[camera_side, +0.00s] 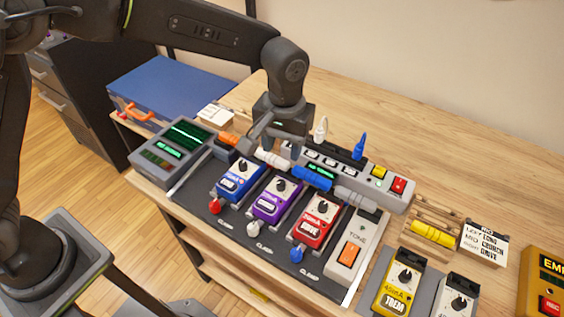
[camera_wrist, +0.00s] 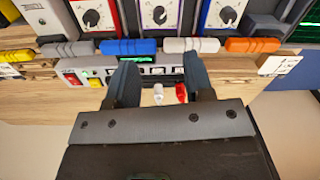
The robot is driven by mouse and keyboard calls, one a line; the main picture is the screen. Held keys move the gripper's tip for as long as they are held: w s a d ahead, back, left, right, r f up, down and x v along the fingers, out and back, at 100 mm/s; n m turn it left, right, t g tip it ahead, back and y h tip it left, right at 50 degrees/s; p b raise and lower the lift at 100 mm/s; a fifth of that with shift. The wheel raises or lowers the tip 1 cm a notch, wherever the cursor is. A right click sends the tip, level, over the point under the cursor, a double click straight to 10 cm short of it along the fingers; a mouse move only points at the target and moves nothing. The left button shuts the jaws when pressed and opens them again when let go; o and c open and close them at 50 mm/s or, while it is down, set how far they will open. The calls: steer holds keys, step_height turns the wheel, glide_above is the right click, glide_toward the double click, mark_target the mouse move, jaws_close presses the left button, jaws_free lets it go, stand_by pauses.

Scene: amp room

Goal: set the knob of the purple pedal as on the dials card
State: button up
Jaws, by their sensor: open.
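The purple pedal (camera_side: 269,204) stands on the dark board between a blue pedal (camera_side: 241,181) and a red pedal (camera_side: 316,222). Its black knob (camera_side: 281,185) is on its upper part; it also shows at the top of the wrist view (camera_wrist: 160,15). The side view is too small to read its pointer. My gripper (camera_side: 276,145) is open and empty, above and behind the pedal row, apart from the knob. The wrist view also shows its spread fingers (camera_wrist: 161,88). A small white card (camera_side: 216,114) lies near the blue case; its marks are unreadable.
Orange, white (camera_side: 272,158), blue (camera_side: 312,178) and grey plugs line the pedals' back edge. A power strip (camera_side: 345,172) with upright white and blue plugs stands behind. A lettered card (camera_side: 484,242) and yellow pedal (camera_side: 398,287) are at right. The back of the table is clear.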

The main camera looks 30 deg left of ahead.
steer(key=shift+r, duration=1.55)
steer(key=s+a+r+t, duration=0.2)
steer(key=s+a+r, duration=0.6)
steer(key=a+r, duration=0.3)
steer(key=s+a+f+m+t, duration=0.1)
steer(key=s+a+m+t, duration=0.1)
steer(key=s+a, duration=0.7)
steer(key=s+t, duration=0.1)
steer(key=s, duration=0.3)
steer(key=shift+a+f+t, duration=0.3)
steer(key=shift+f, duration=0.1)
steer(key=shift+c, duration=0.4)
